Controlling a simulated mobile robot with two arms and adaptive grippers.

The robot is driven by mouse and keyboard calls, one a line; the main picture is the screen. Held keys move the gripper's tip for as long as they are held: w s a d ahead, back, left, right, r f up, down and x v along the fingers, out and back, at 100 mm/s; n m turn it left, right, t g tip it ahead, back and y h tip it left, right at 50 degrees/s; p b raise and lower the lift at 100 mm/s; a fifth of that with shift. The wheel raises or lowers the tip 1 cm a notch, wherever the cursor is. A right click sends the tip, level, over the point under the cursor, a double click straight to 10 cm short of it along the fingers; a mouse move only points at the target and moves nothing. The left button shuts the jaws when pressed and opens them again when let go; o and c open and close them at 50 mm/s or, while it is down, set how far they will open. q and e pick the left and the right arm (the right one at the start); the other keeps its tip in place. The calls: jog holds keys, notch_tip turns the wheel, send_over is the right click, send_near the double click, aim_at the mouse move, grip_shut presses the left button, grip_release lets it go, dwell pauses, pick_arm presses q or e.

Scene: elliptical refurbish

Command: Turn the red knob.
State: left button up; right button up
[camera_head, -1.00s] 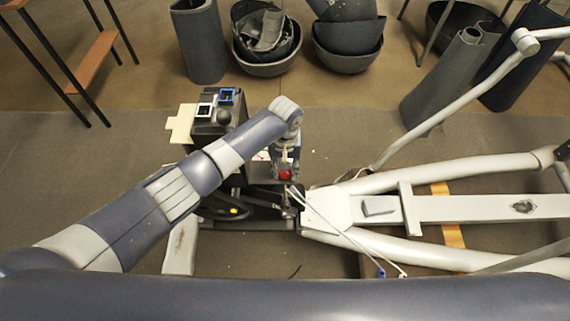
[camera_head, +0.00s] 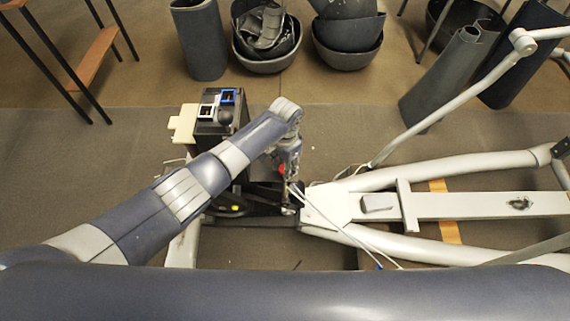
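The red knob (camera_head: 281,169) shows as a small red patch beside my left gripper, low on the machine in the middle of the head view. Most of the knob is hidden behind the gripper. My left gripper (camera_head: 292,183) points down at the end of the arm from the left, right at the knob. I cannot tell whether its fingers touch the knob or how far they are open. My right gripper is not in view.
The black box (camera_head: 222,118) with blue and white sockets stands left of the gripper. The machine's grey metal frame (camera_head: 465,208) stretches right, with loose white cables (camera_head: 345,238) near the gripper. Bowls (camera_head: 348,58) and rolled mats (camera_head: 200,40) stand behind.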

pick_arm(q)
jog(key=shift+m, duration=0.5)
jog(key=o, duration=1.1)
notch_tip(320, 180, up, 12)
jog(key=shift+f, duration=0.1)
dwell(0.4)
